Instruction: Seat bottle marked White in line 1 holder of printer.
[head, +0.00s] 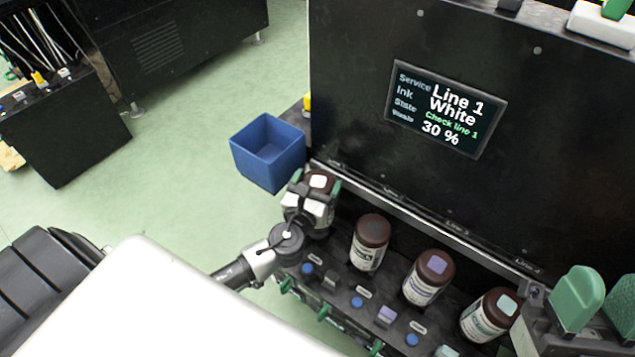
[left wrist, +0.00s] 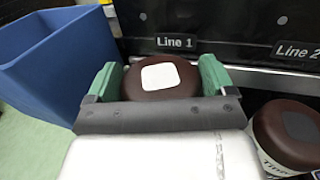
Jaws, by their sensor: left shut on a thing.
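A bottle with a brown cap and a white square on top (left wrist: 165,76) is between the green fingers of my left gripper (left wrist: 163,84) in the left wrist view. The gripper is shut on it, directly below the "Line 1" label (left wrist: 175,42). In the head view my left gripper (head: 312,200) holds this bottle (head: 319,181) at the left end of the printer's holder row (head: 387,282). The bottle's lower part and the holder under it are hidden by the gripper, so I cannot tell how deep it sits.
Several other brown-capped bottles stand in the row to the right, the nearest (head: 370,243) beside line 1. A blue bin (head: 268,150) hangs just left of line 1. The printer screen (head: 446,108) reads "Line 1 White, Check line 1, 30 %".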

